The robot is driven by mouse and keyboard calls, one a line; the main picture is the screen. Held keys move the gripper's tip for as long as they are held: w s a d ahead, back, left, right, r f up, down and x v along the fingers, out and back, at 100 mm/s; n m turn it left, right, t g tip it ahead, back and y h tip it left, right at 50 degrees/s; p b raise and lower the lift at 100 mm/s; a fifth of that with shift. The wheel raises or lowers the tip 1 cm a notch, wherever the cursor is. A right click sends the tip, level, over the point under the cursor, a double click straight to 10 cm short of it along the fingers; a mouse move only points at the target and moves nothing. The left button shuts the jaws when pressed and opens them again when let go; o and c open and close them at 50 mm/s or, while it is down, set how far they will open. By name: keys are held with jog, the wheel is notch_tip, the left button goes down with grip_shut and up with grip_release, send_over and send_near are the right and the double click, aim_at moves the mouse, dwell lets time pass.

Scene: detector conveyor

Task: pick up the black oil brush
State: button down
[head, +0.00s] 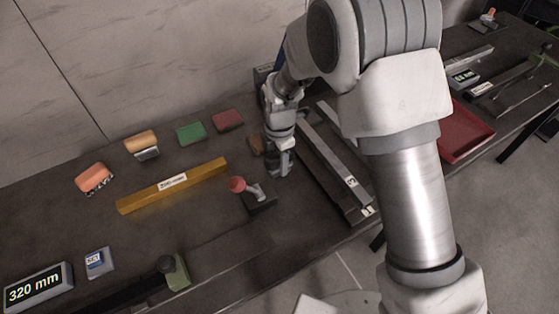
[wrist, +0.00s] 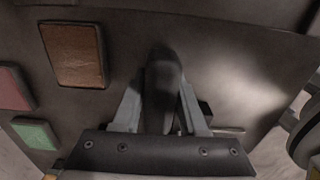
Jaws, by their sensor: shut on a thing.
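The black oil brush (wrist: 162,75) is a dark, rounded, elongated thing between my fingers in the wrist view. My gripper (wrist: 160,105) is shut on it, with one grey finger on each side. In the head view my gripper (head: 280,170) points down at the dark table, right of a small brown block (head: 256,145). The brush cannot be made out clearly in the head view. Whether it touches the table cannot be told.
A red-knobbed tool on a dark block (head: 262,202) stands just in front of my gripper. Long metal bars (head: 335,160) lie to its right. A yellow bar (head: 173,185), a green block (head: 191,133) and a red block (head: 228,120) lie left. The front left table has bare patches.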

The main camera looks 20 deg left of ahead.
jog(key=shift+r, duration=0.6)
notch_tip(320, 180, up, 3)
jog(key=shift+r, duration=0.1)
jog(key=s+d+r, duration=0.4)
jog(key=s+r, duration=0.2)
jog(key=s, duration=0.4)
jog(key=shift+s+d+r, duration=0.2)
jog(key=shift+s+r, duration=0.15)
jog(key=shift+s, duration=0.05)
jog(key=c, duration=1.1)
grip_release()
jog(key=c, duration=0.5)
